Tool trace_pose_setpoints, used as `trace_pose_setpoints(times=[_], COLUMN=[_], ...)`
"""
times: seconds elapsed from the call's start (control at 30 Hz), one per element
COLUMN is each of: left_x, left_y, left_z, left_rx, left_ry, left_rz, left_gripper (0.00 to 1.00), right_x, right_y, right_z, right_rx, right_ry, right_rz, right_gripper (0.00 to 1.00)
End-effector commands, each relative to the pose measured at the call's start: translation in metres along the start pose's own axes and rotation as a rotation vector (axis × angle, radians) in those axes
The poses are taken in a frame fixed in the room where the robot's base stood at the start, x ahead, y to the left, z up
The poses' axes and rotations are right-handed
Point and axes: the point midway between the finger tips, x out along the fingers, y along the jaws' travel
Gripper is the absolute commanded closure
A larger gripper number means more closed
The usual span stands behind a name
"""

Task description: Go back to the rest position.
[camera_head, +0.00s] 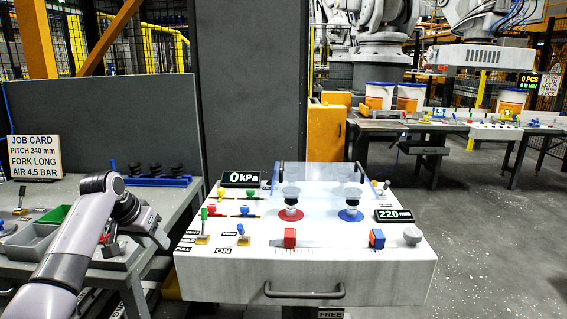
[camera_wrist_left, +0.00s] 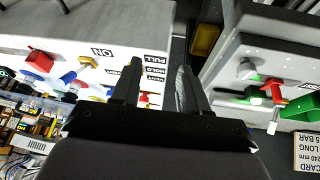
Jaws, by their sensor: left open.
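My left arm comes in from the left in the head view, and its gripper (camera_head: 157,237) is near the left edge of the white control panel (camera_head: 300,262). In the left wrist view the two fingers of the left gripper (camera_wrist_left: 160,78) stand apart with nothing between them. They show over the gap between the panel (camera_wrist_left: 95,24) and the grey side bench (camera_wrist_left: 262,58). In the head view the fingertips are small and hard to make out. My right gripper is in neither view.
A job card (camera_head: 35,156) stands on the left bench, with a green tray (camera_head: 54,214) below. Open floor (camera_head: 485,240) lies right.

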Motion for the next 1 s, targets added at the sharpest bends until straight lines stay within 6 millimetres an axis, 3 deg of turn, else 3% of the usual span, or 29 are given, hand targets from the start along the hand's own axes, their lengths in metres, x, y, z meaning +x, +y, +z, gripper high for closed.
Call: trace_pose_setpoints(times=[0.03, 0.3, 0.5, 0.73, 1.0], left_x=[0.017, 0.093, 0.137, 0.162, 0.158], left_y=[0.001, 0.005, 0.018, 0.043, 0.082], left_z=[0.012, 0.082, 0.148, 0.229, 0.322], left_rx=[0.002, 0.019, 0.041, 0.069, 0.087], left_ry=[0.005, 0.065, 0.126, 0.201, 0.298], left_rz=[-0.012, -0.086, -0.121, -0.133, -0.114], left_gripper=[0.56, 0.56, 0.56, 0.56, 0.56], right_x=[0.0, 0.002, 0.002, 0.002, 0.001], right_y=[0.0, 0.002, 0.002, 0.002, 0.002], right_z=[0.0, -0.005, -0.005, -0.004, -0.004], right_rx=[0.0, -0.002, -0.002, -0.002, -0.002], right_ry=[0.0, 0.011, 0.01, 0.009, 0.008], right_rz=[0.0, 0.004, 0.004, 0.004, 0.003], right_gripper=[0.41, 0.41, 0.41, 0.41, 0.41])
